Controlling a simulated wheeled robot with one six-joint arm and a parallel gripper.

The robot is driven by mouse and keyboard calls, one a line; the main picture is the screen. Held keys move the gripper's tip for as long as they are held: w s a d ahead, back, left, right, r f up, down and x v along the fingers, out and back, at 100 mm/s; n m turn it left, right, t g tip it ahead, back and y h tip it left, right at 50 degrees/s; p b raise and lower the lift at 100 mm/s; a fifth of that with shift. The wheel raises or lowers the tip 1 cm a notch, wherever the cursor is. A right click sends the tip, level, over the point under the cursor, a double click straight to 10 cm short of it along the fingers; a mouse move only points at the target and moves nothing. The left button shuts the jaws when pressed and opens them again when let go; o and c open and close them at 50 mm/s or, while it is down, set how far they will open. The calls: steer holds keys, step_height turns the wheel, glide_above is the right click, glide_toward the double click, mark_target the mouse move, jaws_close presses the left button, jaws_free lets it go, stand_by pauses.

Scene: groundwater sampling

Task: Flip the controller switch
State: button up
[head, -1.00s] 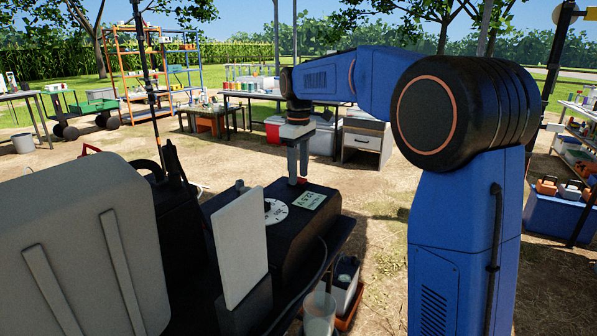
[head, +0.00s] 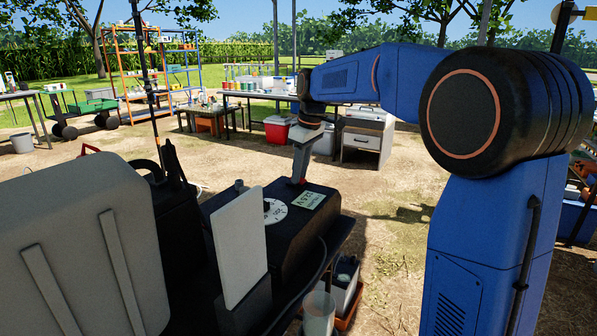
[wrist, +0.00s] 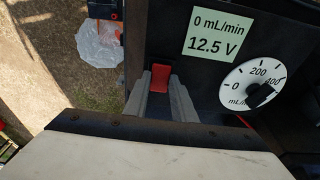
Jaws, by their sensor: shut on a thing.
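The controller is a black box (head: 262,240) with a pale green display (head: 308,201) and a white dial (head: 275,211). In the wrist view its display (wrist: 217,35) reads 0 mL/min and 12.5 V, and the dial (wrist: 252,85) has a black knob. The red switch (wrist: 160,77) sits on the controller beside the display. My gripper (wrist: 160,85) is shut on the red switch, with one grey finger on each side of it. In the head view my gripper (head: 298,180) reaches down to the controller's far edge and is tilted; the switch is mostly hidden there.
A white upright panel (head: 239,248) and a large grey case (head: 75,245) stand in front of the controller. A clear container (head: 319,314) stands below it at the right. In the wrist view a crumpled clear bag (wrist: 99,42) lies on the ground.

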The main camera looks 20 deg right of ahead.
steer(key=o, duration=1.1)
steer(key=shift+c, duration=0.2)
step_height(320, 180, up, 17)
steer(key=s+d, duration=0.2)
steer(key=shift+s+d, duration=0.25)
